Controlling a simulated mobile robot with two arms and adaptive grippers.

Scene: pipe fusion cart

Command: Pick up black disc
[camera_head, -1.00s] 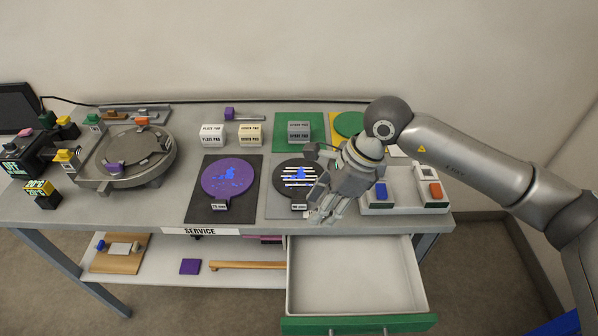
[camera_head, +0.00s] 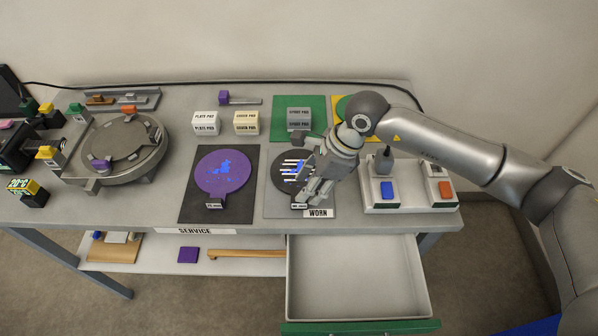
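The black disc (camera_head: 286,179) with white stripes and a blue mark lies on a grey mat (camera_head: 273,211) labelled WORN. My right gripper (camera_head: 306,195) is over the right part of the disc and hides that side. Its fingers point down toward the front of the disc. I cannot tell whether they are apart or touching the disc. My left gripper is not in view.
A purple disc (camera_head: 223,172) lies on a dark mat (camera_head: 189,211) to the left. A grey pad block (camera_head: 299,119) stands behind on a green mat (camera_head: 284,104). A switch box (camera_head: 411,200) stands to the right. An open, empty drawer (camera_head: 355,275) juts out below.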

